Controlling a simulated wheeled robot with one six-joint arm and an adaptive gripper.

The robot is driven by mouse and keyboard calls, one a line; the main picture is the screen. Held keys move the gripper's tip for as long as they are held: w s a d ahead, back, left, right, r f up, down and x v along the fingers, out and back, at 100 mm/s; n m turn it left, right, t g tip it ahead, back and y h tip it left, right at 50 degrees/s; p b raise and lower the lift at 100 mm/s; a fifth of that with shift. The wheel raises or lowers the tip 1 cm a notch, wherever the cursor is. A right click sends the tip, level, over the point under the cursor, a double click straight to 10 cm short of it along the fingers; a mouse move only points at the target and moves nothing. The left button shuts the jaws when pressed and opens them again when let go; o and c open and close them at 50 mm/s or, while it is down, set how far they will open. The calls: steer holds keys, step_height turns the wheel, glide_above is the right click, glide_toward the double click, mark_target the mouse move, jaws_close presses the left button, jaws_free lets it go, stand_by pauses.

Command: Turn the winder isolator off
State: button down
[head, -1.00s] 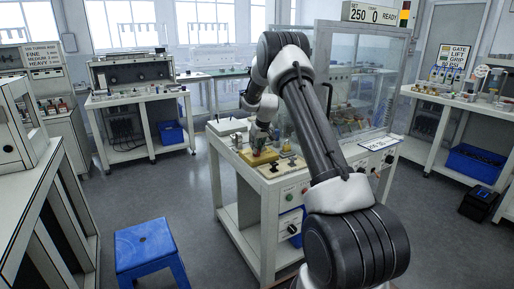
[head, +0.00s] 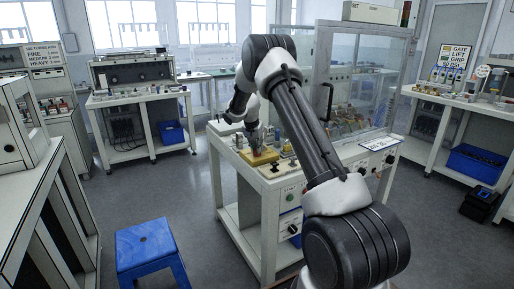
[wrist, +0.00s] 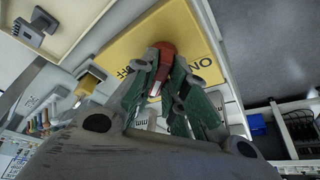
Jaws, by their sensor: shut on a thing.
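The winder isolator is a yellow plate (head: 249,160) on the near left part of the white bench, with a red handle (wrist: 163,55). In the wrist view the yellow plate (wrist: 130,40) carries dark lettering: ON at the right and OFF, partly covered, left of the handle. My gripper (wrist: 160,85) is shut on the red handle, its green-padded fingers on both sides of it. The handle's end shows beyond the fingers, and its lower part is hidden between them. In the head view my gripper (head: 256,148) is small over the plate.
A clear guard (head: 355,85) with a black handle stands behind the isolator. Small fittings (head: 288,148) sit right of the plate. A blue stool (head: 145,245) stands on the floor at left.

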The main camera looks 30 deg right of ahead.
steer(key=m+g, duration=0.1)
steer(key=m, duration=0.2)
steer(key=shift+a+m+h, duration=0.1)
steer(key=shift+m+h, duration=0.2)
steer(key=shift+m, duration=0.1)
steer(key=shift+w+m+g, duration=0.1)
steer(key=shift+m+g, duration=0.8)
steer(key=shift+m, duration=0.9)
steer(key=c, duration=1.4)
jaws_free()
steer(key=shift+c, duration=0.2)
steer(key=v, duration=1.2)
steer(key=shift+w+a+f, duration=0.1)
steer(key=shift+a, duration=0.05)
